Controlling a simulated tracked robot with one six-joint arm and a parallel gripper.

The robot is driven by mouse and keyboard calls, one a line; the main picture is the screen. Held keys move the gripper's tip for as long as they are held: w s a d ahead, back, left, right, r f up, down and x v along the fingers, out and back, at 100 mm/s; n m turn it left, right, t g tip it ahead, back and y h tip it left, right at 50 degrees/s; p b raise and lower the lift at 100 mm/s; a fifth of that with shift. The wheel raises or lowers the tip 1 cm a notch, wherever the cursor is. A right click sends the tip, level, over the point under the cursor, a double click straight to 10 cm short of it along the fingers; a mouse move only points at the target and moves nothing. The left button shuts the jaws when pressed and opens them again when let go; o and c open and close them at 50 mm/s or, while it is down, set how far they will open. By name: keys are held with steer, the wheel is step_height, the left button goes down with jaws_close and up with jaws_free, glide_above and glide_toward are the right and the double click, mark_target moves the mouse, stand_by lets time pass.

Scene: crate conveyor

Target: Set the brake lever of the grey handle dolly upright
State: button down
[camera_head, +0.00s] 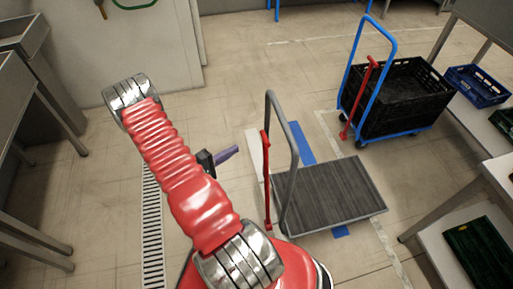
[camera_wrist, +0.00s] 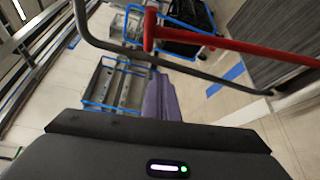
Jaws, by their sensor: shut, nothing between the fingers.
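The grey handle dolly stands on the floor right of my arm in the head view, with a dark ribbed deck (camera_head: 340,192) and a bent grey handle (camera_head: 293,150). Its red brake lever (camera_head: 266,185) runs alongside the handle's left side; its exact tilt is hard to judge. In the wrist view the red lever (camera_wrist: 235,45) crosses the upper right, in front of the grey handle (camera_wrist: 90,35). My gripper (camera_head: 233,151) has purple fingers, shut and empty, left of the lever and apart from it. The fingers also show in the wrist view (camera_wrist: 161,80), below the lever's end.
A blue-handled dolly (camera_head: 349,78) with a black crate (camera_head: 405,112) and its own red lever (camera_head: 361,92) stands behind at right. Tables with blue (camera_head: 470,82) and green (camera_head: 482,250) crates line the right. A drain grate (camera_head: 152,235) crosses the floor at left.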

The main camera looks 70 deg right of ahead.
steer(key=shift+s+d+f, duration=0.1)
steer(key=shift+s+f, duration=0.15)
steer(key=shift+f, duration=0.35)
steer(key=shift+s+d+f, duration=0.1)
steer(key=shift+s+f, duration=0.1)
steer(key=shift+f, duration=0.4)
steer(key=shift+d, duration=0.1)
steer(key=x, duration=1)
steer(key=s+a, duration=0.1)
steer(key=s+a+r, duration=0.1)
steer(key=a, duration=0.1)
steer(key=shift+s, duration=0.2)
